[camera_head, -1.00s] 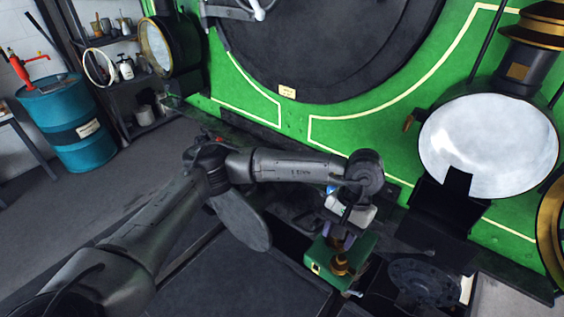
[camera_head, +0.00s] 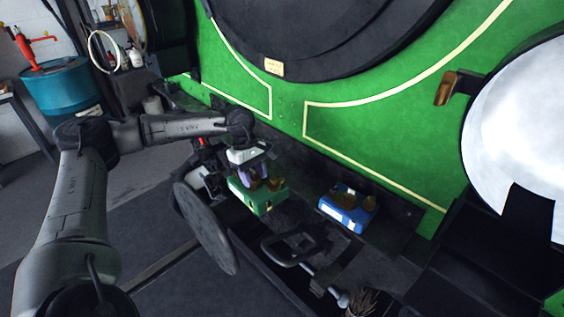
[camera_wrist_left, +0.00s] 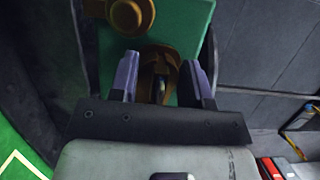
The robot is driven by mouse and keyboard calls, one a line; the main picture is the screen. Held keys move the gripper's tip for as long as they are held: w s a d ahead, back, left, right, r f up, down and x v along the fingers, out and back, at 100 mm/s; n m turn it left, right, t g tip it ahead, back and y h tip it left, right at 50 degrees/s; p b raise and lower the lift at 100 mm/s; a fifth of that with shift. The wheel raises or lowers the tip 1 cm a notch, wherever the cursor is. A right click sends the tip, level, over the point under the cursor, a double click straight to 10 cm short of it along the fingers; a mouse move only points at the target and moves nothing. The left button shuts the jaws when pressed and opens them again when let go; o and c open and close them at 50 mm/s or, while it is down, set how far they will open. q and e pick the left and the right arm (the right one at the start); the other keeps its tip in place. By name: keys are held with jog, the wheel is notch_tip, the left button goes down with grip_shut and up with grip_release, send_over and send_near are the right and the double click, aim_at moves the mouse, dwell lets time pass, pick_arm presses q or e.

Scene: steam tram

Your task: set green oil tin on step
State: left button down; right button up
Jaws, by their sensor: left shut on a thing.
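The green oil tin (camera_head: 265,200) has brass fittings on top and a pale label on its front. My left gripper (camera_head: 256,178) is above it, shut on its brass top fitting, and the tin hangs or rests roughly level below. In the left wrist view the fingers (camera_wrist_left: 163,88) straddle a brass loop, with the green top (camera_wrist_left: 192,30) and a round brass cap (camera_wrist_left: 132,14) beyond. The step (camera_head: 312,183) is the dark ledge along the green front. The tin is at its left part; I cannot tell whether it touches. My right gripper is not in view.
A blue tin (camera_head: 345,212) with brass caps stands on the ledge to the right, with a gap between the tins. A dark loop-shaped handle (camera_head: 285,252) lies in front. A round grey disc (camera_head: 203,230) stands close at the left. The lamp (camera_head: 515,130) is far right.

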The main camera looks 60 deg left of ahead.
pick_arm(q)
jog(key=w+a, duration=0.3)
jog(key=w, duration=0.7)
jog(key=w+a, duration=0.3)
jog(key=w, duration=0.6)
notch_tip(320, 180, down, 7)
jog(key=shift+r+b, duration=0.1)
jog(key=shift+b, duration=0.45)
jog(key=shift+w+f, duration=0.1)
jog(key=shift+f, duration=0.1)
jog(key=shift+w, duration=0.1)
jog(key=c, duration=1)
grip_release()
jog(key=shift+f, duration=0.15)
jog(key=shift+c, duration=0.2)
jog(key=o, duration=0.5)
jog(key=shift+c, duration=0.2)
